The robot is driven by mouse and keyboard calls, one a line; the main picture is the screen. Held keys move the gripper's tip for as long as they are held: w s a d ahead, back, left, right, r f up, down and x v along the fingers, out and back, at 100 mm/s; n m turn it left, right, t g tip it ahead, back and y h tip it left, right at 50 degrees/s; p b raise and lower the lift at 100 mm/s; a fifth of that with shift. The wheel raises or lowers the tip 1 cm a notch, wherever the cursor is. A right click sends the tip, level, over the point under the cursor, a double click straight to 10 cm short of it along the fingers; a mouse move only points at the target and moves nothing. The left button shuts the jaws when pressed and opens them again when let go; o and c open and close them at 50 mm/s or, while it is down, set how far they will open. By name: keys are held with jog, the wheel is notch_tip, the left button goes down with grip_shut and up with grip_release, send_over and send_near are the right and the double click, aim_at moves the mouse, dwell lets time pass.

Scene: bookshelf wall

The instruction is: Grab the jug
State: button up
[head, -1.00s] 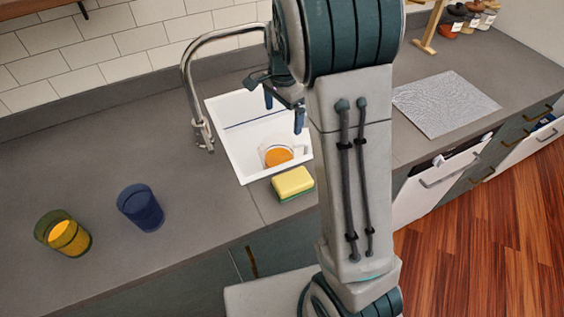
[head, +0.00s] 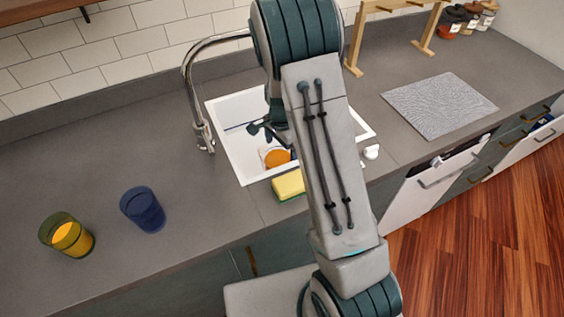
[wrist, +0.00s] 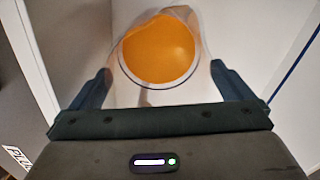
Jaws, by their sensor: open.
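The jug is a clear vessel with orange contents. In the head view the jug (head: 277,158) stands in the white sink (head: 231,140), partly hidden by my gripper and arm. In the wrist view the jug (wrist: 158,52) is seen from above, with its round orange area between the fingers. My gripper (wrist: 160,71) is open, one finger on each side of the jug, with gaps showing. I cannot tell how far above the jug the fingertips are. The jug's handle is not clear.
A curved metal tap (head: 194,100) rises left of the sink. A yellow-green sponge (head: 288,186) lies at its front edge. A blue cup (head: 143,209) and a green glass with yellow contents (head: 66,236) stand left. A grey mat (head: 440,105) lies right.

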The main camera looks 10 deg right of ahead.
jog(key=shift+f, duration=0.3)
jog(key=c, duration=2)
